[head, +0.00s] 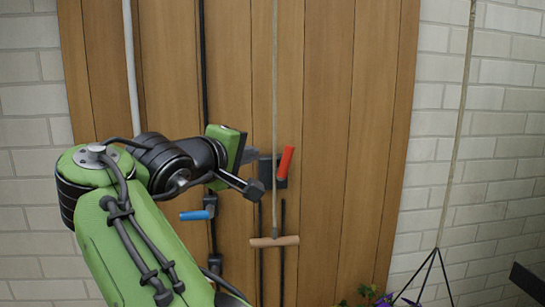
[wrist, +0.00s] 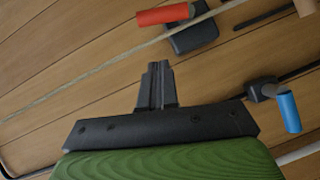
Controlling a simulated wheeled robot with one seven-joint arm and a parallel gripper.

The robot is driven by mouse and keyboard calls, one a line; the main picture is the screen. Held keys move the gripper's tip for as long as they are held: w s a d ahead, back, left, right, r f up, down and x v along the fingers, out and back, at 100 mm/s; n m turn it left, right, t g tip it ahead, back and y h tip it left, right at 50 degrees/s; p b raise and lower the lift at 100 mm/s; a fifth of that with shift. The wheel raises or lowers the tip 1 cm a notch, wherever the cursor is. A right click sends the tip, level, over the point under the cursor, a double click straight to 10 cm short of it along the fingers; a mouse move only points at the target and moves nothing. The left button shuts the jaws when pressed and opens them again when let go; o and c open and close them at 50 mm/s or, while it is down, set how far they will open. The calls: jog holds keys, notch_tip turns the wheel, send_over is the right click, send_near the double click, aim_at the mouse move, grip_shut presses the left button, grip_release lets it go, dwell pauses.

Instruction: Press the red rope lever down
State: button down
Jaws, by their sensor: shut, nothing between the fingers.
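The red lever (head: 286,163) is tilted upward on a dark mount (head: 268,170) on the wooden wall. It also shows at the top of the wrist view as a red cylinder (wrist: 165,14) beside its dark mount (wrist: 194,35). My gripper (head: 258,168) is in front of the wall, just left of the red lever in the head view. In the wrist view my gripper (wrist: 157,72) is shut and empty, with its fingertips below the red lever in the picture. I cannot tell whether it touches anything; the fingertips appear apart from the lever.
A blue lever (head: 195,215) is on the wall, lower left; it also shows in the wrist view (wrist: 289,112). A rope (head: 275,90) hangs beside the red lever down to a wooden handle (head: 274,241). Another rope (head: 452,150) hangs at right, with purple flowers (head: 384,300) below.

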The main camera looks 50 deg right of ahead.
aim_at(284, 159)
jog(key=d, duration=0.2)
jog(key=d+f, duration=0.1)
jog(key=d, duration=0.1)
jog(key=s+d, duration=0.1)
jog(key=d, duration=0.1)
jog(key=shift+f, duration=0.25)
jog(key=shift+d, duration=0.1)
